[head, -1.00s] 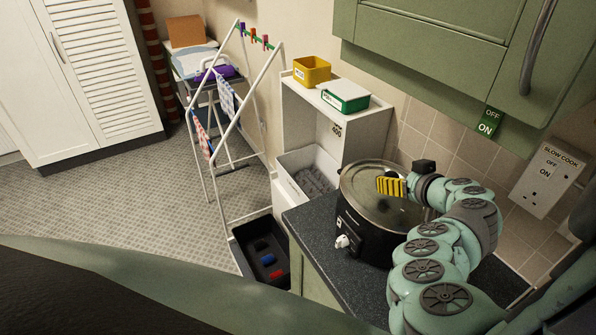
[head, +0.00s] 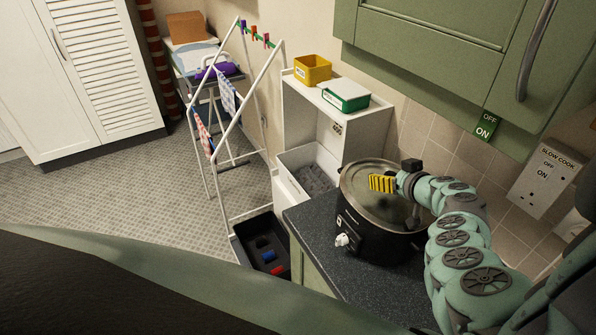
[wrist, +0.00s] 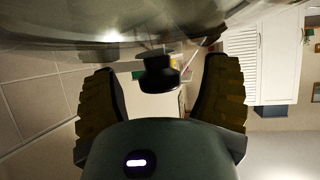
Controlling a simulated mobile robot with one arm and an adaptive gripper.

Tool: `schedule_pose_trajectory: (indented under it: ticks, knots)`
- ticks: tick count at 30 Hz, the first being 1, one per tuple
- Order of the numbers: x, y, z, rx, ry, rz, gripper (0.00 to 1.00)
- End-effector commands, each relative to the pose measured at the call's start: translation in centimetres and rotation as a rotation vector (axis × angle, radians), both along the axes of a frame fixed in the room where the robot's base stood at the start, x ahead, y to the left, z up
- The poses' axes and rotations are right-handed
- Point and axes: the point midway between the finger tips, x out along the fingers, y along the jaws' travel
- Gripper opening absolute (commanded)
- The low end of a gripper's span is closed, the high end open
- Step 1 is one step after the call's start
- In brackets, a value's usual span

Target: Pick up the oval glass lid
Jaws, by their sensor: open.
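The oval glass lid (head: 362,206) sits on the black slow cooker (head: 372,237) on the dark worktop. My gripper (head: 382,183) is over the lid in the head view, with its yellow ribbed fingers seen from the side. In the wrist view the glass lid (wrist: 110,28) fills the top of the picture, and its black knob (wrist: 158,76) projects from it. The open fingers of my gripper (wrist: 160,92) show on either side of the knob, apart from it. I cannot tell how far the knob is from the fingertips in depth.
A wall switch panel (head: 543,183) is right of the cooker, and green cupboards (head: 430,55) hang above. A white shelf unit (head: 310,117) bears a yellow box (head: 312,69) and a green-and-white box (head: 346,94). A drying rack (head: 222,140) stands left. The worktop front (head: 345,285) is clear.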

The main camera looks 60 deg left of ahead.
Motion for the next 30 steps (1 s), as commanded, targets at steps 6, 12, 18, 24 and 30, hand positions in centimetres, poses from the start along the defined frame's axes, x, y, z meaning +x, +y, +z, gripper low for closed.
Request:
schedule_pose_trajectory:
  ticks: [6,12,18,24,30]
  knots:
    - [0.06,-0.05,-0.03,0.0,0.0,-0.001,0.75]
    - [0.05,-0.05,-0.02,0.0,0.0,-0.001,0.6]
    - [0.03,-0.04,-0.02,0.0,0.0,-0.001,0.39]
    - [0.03,-0.03,-0.02,0.0,0.0,-0.001,0.18]
    - [0.02,-0.03,-0.01,0.0,0.0,0.0,0.0]
